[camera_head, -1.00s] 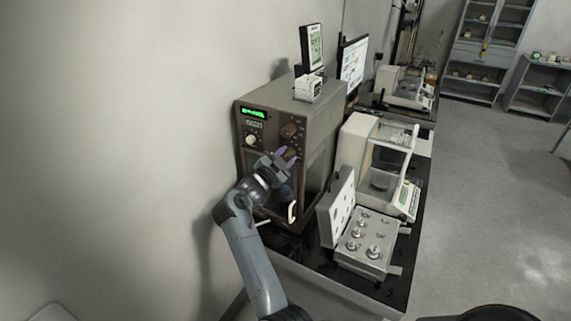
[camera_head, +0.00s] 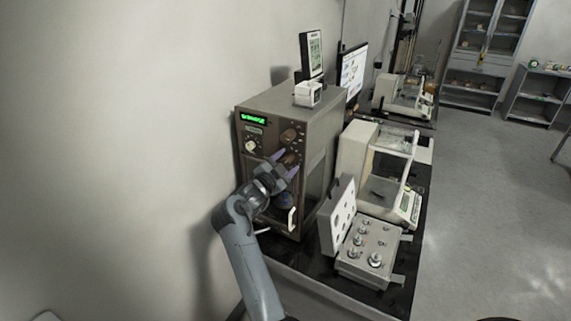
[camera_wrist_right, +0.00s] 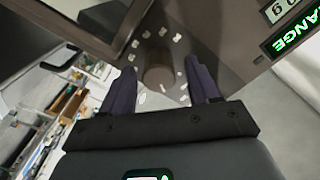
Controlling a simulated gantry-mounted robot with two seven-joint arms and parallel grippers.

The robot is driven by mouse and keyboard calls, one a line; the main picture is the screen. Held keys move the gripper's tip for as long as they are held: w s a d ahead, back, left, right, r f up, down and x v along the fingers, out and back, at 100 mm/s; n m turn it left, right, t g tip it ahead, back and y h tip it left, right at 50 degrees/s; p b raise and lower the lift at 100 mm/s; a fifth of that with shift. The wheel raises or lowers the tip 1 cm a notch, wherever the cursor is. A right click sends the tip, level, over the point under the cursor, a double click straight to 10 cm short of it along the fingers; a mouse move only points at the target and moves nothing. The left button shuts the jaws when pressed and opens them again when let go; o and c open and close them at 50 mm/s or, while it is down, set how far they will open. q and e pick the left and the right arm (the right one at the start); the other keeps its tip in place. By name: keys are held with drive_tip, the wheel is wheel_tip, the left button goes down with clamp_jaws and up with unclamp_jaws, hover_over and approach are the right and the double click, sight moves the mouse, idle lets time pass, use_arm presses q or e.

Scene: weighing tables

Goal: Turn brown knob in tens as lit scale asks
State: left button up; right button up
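The brown-grey scale cabinet (camera_head: 268,190) has a lit green display (camera_head: 254,118); in the wrist view the display (camera_wrist_right: 292,38) shows letters ending "ANGE". Its front has an upper brown knob (camera_head: 289,135), a lower brown knob (camera_head: 290,158) and a pale knob (camera_head: 250,145). My right gripper (camera_head: 286,163) is at the lower brown knob. In the right wrist view a brown round knob (camera_wrist_right: 158,75), ringed by white marks, lies between and just beyond the open fingertips (camera_wrist_right: 160,70), with gaps on both sides. My left gripper is not in view.
A panel with digits (camera_wrist_right: 280,9) sits beside the display. A white door handle (camera_head: 292,219) is below my gripper. To the right stand an open weight case (camera_head: 352,262) and a white balance (camera_head: 352,155). A small upright screen (camera_head: 311,54) stands on the cabinet.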

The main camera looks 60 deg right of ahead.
drive_tip(key=a+b, duration=0.1)
drive_tip(key=a, duration=0.9)
drive_tip(key=shift+s+a, duration=0.2)
drive_tip(key=shift+a, duration=0.2)
idle(0.7)
idle(0.7)
